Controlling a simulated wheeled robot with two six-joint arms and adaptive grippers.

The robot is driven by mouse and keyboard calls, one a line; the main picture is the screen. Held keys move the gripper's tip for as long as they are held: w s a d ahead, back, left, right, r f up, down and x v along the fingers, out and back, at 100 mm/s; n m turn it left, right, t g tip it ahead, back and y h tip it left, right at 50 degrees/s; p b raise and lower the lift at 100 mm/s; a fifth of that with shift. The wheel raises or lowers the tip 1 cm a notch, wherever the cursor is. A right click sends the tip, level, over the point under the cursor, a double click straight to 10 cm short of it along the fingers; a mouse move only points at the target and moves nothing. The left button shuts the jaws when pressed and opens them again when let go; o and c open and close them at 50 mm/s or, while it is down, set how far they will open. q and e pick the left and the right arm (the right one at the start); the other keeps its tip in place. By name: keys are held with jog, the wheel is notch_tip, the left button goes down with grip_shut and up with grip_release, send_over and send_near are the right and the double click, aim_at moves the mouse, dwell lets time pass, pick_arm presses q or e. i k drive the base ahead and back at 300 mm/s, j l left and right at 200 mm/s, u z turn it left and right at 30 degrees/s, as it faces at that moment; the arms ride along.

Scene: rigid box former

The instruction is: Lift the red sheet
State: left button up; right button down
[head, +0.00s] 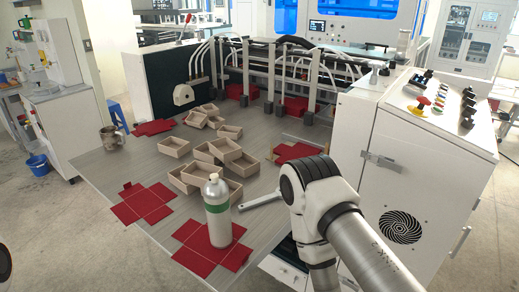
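Several flat red cross-shaped sheets are in the head view. One red sheet (143,204) lies uncovered near the table's left front edge. A second red sheet (190,258) lies at the front, with a silver bottle (217,212) with a green band standing upright on it. Another red sheet (153,127) lies at the back left, and one (297,152) lies at the right, partly behind my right arm. I cannot tell which sheet the task means. My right arm comes in from the lower right, but its gripper fingers are not visible. My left gripper is not in view.
Open cardboard boxes (240,164) fill the table's middle. A wrench (262,199) lies right of the bottle. A metal mug (112,137) stands at the left edge. The machine's white control cabinet (425,165) bounds the right side. The grey table (115,176) is bare around the left sheet.

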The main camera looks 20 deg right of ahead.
aim_at(139, 202)
jog(key=i+j, duration=0.2)
jog(key=j, duration=0.15)
jog(key=i+j+z, duration=0.2)
jog(key=j+z, duration=0.2)
jog(key=i+j+z, duration=0.1)
jog(key=j+z, duration=0.3)
jog(key=i+j+z, duration=0.1)
jog(key=j+z, duration=0.3)
